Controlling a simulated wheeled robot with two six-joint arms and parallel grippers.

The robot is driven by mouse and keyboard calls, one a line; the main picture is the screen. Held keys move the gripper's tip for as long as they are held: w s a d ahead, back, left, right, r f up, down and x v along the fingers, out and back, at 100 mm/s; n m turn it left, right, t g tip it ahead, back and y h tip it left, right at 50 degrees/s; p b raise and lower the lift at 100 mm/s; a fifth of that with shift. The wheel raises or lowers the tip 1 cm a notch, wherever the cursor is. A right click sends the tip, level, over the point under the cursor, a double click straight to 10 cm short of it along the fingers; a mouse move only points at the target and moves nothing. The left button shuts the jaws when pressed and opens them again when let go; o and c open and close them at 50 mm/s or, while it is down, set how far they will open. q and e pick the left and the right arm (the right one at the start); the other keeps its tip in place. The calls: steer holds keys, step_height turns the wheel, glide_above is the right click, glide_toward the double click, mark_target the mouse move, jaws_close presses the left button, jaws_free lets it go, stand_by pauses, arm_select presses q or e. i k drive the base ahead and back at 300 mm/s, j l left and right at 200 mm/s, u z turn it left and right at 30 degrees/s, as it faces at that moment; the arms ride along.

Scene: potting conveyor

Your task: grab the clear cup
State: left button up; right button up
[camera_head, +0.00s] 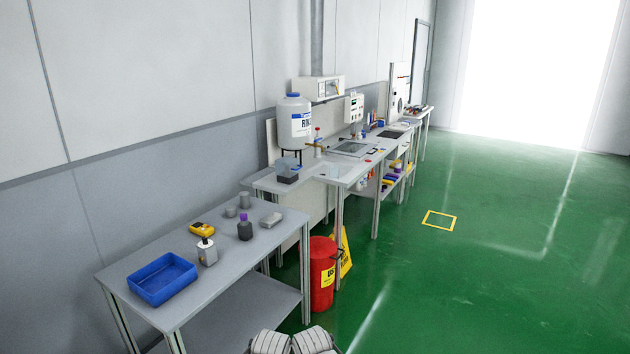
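Two small greyish cup-like containers stand close together near the back of the near grey table. The shorter one (231,212) looks slightly see-through. The taller one (244,200) stands just behind it to the right. They are too small to tell for sure which is the clear cup. Neither of my grippers shows; only pale ridged parts of mine show at the bottom edge, well away from the table top.
The near table (190,300) also holds a blue tray (162,278), a white bottle (207,253), a dark purple-capped bottle (245,228), a yellow device (202,229) and a grey block (271,220). A red bin (322,274) stands beside it. Green floor to the right is open.

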mark_target(333, 171)
steer(key=i+l+z, duration=0.5)
steer(key=i+z, duration=0.2)
steer(key=i, duration=0.25)
steer(key=i+z, duration=0.3)
steer(key=i, duration=2.05)
steer(key=i+l, duration=0.1)
steer(key=i, duration=1.6)
steer(key=i+l+u, duration=0.15)
steer(key=i+u, duration=0.3)
steer(key=i+l+u, duration=0.4)
steer(key=i, duration=0.15)
steer(key=i+l+u, duration=0.45)
steer(key=i+j, duration=0.05)
steer(key=j, duration=0.05)
